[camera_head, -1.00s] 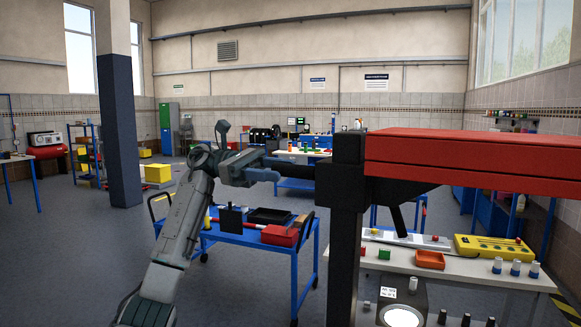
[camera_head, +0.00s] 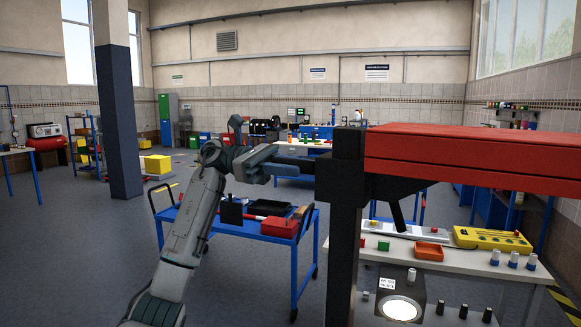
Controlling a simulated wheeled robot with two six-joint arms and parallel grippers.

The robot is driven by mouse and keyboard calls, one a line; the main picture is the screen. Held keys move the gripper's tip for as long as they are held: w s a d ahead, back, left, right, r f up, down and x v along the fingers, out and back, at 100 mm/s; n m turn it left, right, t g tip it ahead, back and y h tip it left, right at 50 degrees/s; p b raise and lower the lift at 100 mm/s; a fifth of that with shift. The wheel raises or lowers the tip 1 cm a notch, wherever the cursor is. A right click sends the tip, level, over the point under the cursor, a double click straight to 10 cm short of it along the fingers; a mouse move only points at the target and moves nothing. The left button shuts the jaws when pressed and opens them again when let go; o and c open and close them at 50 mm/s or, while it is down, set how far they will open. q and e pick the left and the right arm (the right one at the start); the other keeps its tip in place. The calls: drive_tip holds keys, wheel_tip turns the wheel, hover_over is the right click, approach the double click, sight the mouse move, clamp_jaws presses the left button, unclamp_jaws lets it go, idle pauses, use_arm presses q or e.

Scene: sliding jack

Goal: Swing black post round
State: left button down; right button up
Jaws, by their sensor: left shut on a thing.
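The black post (camera_head: 343,230) stands upright in the centre right of the head view, with a long red beam (camera_head: 470,160) reaching from it to the right over a black bracket. My left arm comes in from the lower left. My left gripper (camera_head: 300,160) is at the post's left side, at about beam height, and is shut. Its fingers look dark against the post, and exactly which part they grip is hard to see. The post's foot is below the picture. My right gripper does not show.
A blue cart (camera_head: 240,228) with a red toolbox (camera_head: 279,227) stands behind my left arm. Open floor lies left.

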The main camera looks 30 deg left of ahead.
use_arm(q)
drive_tip(key=shift+s+f+n+t+b, duration=0.3)
drive_tip(key=shift+s+n+t+b, duration=0.15)
drive_tip(key=shift+t+b, duration=0.35)
drive_tip(key=shift+s+d+r+n+b, duration=0.1)
drive_tip(key=shift+s+n+b, duration=0.15)
drive_tip(key=shift+b, duration=0.15)
drive_tip(key=shift+s+r+t+y, duration=0.1)
drive_tip(key=shift+r+t+y, duration=0.2)
drive_tip(key=shift+t, duration=0.2)
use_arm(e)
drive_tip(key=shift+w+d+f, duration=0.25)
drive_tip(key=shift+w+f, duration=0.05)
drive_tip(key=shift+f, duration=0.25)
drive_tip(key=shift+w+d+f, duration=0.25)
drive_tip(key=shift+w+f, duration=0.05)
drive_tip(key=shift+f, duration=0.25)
use_arm(q)
drive_tip(key=c, duration=1.2)
unclamp_jaws()
drive_tip(key=shift+o, duration=0.2)
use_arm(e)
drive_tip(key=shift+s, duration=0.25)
use_arm(q)
drive_tip(key=shift+f, duration=0.1)
